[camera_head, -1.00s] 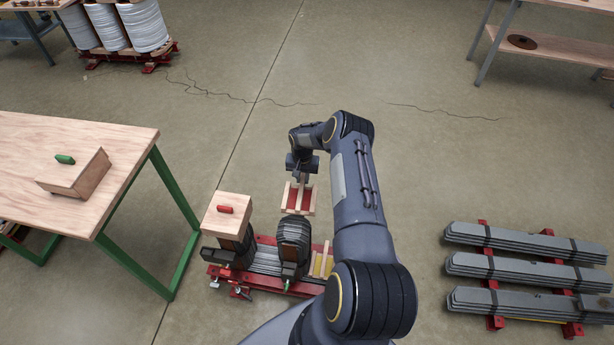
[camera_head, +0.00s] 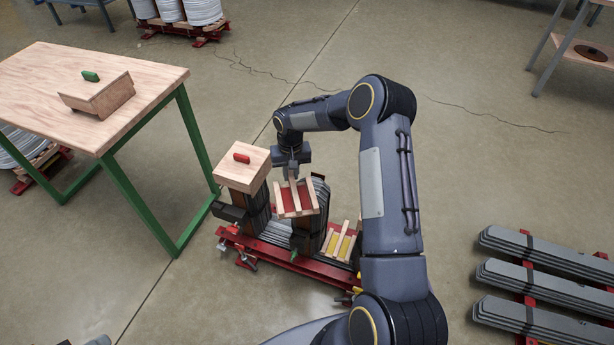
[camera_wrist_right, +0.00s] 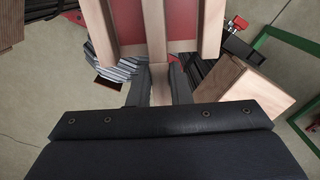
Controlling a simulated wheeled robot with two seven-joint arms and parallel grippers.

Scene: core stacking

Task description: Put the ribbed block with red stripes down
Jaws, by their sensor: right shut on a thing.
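The ribbed block with red stripes (camera_head: 296,200) has pale wooden ribs over red strips. My right gripper (camera_head: 293,175) is shut on its middle rib and holds it over the middle stack of the red-framed core. In the right wrist view the block (camera_wrist_right: 185,32) fills the top, with its middle rib between the fingers of my right gripper (camera_wrist_right: 160,78). The block hides much of the dark middle column (camera_head: 319,192), so I cannot tell whether they touch. My left gripper is not in view.
A wooden box with a red handle (camera_head: 242,171) caps the left column, close beside the held block. A yellow-striped ribbed block (camera_head: 341,243) sits at the right column. A green-legged table (camera_head: 140,75) stands left; grey sheet stacks (camera_head: 540,285) lie right.

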